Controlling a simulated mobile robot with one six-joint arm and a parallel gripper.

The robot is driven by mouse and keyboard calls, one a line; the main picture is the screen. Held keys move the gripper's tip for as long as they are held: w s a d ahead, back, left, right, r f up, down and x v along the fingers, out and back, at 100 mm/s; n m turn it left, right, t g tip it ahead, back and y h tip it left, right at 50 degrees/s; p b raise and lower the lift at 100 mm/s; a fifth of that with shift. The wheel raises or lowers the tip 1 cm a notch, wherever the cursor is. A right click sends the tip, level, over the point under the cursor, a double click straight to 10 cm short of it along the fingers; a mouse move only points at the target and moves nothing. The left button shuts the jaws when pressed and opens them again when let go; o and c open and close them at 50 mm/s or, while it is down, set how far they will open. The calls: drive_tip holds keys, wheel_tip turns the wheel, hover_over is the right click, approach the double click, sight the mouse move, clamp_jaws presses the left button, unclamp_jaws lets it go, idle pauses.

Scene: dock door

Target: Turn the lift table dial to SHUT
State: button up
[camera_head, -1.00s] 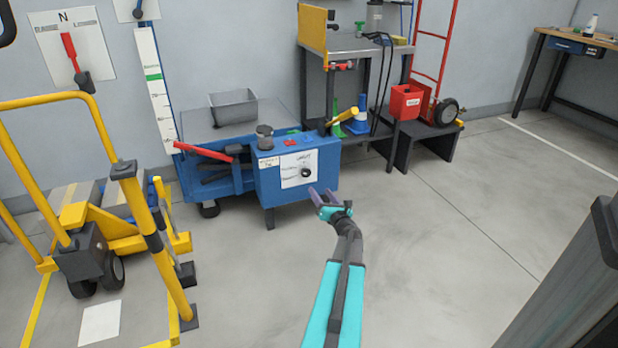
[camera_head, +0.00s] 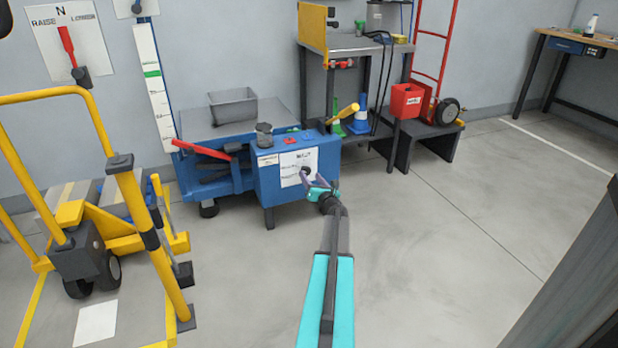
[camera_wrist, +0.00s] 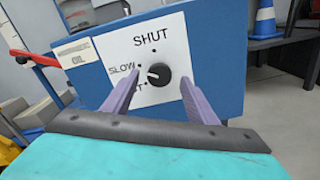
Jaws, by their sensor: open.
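The lift table dial is a black round knob (camera_wrist: 158,74) on a white plate (camera_wrist: 170,48) on the front of the blue lift table box (camera_head: 270,182). The plate reads SHUT at the top, SLOW at the upper left and a partly hidden word ending in T at the lower left. The knob's white mark points left, roughly between SLOW and the lower word. My gripper (camera_wrist: 158,97) is open, its two purple fingers reaching toward the plate on either side of the knob. In the head view my gripper (camera_head: 318,186) partly covers the dial. I cannot tell whether the fingers touch the knob.
On the box top are a dark cylinder (camera_head: 264,135) and a red button (camera_head: 291,140). A red lever (camera_head: 202,150) is at the box's left. The floor (camera_head: 450,250) to the right is clear.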

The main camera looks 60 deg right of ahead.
sight(305, 170)
drive_tip(key=shift+b+x, duration=0.3)
drive_tip(key=shift+x, duration=1.1)
drive_tip(key=c, duration=1)
drive_tip(key=shift+m+p, duration=0.4)
drive_tip(key=shift+p, duration=0.1)
drive_tip(key=m+p, duration=0.2)
drive_tip(key=shift+s+d+r+m, duration=0.1)
drive_tip(key=shift+r+m, duration=0.05)
drive_tip(key=shift+m, duration=0.25)
drive_tip(key=m+p, duration=0.3)
drive_tip(key=shift+m+p, duration=0.3)
drive_tip(key=m+p, duration=0.3)
drive_tip(key=shift+f+m+p, duration=0.2)
drive_tip(key=shift+m+p, duration=0.35)
drive_tip(key=shift+m, duration=0.3)
drive_tip(key=shift+f+m+p, duration=0.15)
drive_tip(key=shift+m+p, duration=0.4)
drive_tip(key=shift+m, duration=0.3)
